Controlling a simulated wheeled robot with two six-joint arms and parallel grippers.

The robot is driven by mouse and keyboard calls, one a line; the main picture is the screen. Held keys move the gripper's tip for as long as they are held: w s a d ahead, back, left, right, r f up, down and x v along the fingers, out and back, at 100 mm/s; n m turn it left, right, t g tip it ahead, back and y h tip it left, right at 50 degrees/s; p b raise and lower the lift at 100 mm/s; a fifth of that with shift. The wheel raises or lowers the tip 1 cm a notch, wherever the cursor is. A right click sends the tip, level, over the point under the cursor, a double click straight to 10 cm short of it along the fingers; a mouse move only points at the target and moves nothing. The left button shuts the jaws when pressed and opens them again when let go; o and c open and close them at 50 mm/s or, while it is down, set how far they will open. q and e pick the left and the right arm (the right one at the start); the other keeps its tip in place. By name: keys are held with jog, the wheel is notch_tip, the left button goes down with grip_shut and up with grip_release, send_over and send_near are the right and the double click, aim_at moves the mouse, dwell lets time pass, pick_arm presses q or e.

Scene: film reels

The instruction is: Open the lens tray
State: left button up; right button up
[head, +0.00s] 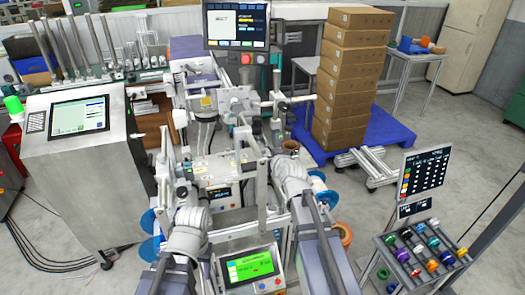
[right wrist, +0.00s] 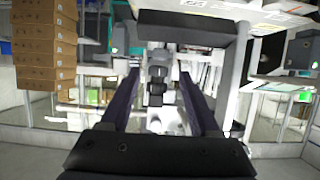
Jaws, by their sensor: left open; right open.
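No part can be made out clearly as the lens tray. The grey machine (head: 232,170) fills the middle of the head view, with a box-like front unit (head: 218,194) bearing a small dark display. My left gripper (head: 186,152) is open and empty in front of the machine, to the left of its middle. My right gripper is partly lost among the machine's parts in the head view. In the right wrist view, my right gripper (right wrist: 160,95) shows two dark fingers wide apart. Machine parts show between and beyond them, and no grasped object is visible.
A control cabinet with a screen (head: 80,115) stands at the left. Stacked cartons (head: 345,85) stand on a blue pallet (head: 385,130) at the right. A small green-screen panel (head: 250,268) is at the front, and a rack of coloured rolls (head: 420,250) is at the lower right.

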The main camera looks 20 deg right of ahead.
aim_at(262, 149)
jog(key=b+x, duration=0.2)
jog(key=x, duration=0.5)
jog(key=shift+f, duration=0.1)
grip_shut()
dwell(0.3)
dwell(0.9)
